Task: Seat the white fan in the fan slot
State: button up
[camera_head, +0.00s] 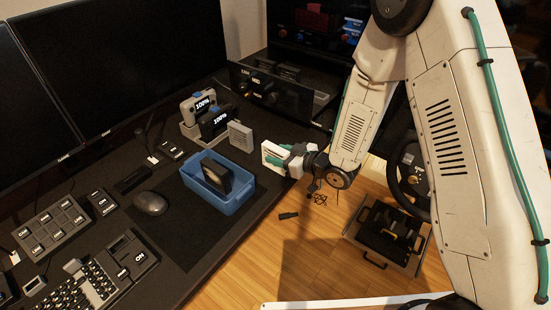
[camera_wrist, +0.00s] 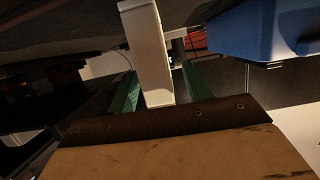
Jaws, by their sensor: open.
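My gripper (camera_head: 276,155) is at the desk's right edge, to the right of the blue bin, with its green fingers open. A white slab, which looks like the white fan (camera_head: 271,149), is at the fingers. In the wrist view the white slab (camera_wrist: 148,45) stands between the two green fingers of my gripper (camera_wrist: 160,88), with gaps visible on both sides. Its fan face is not visible there. A pale grey vented block (camera_head: 240,136) stands on the desk just left of my gripper. I cannot tell which opening is the fan slot.
The blue bin (camera_head: 213,207) holds a dark block (camera_head: 216,176). Behind it a grey dock (camera_head: 190,130) holds two devices reading 100%. A mouse (camera_head: 151,203), keyboard and button boxes lie left. Monitors stand behind. Pedals (camera_head: 390,235) are on the floor below my arm.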

jog(key=shift+x, duration=0.95)
jog(key=shift+c, duration=0.3)
grip_shut()
jog(key=shift+r, duration=0.1)
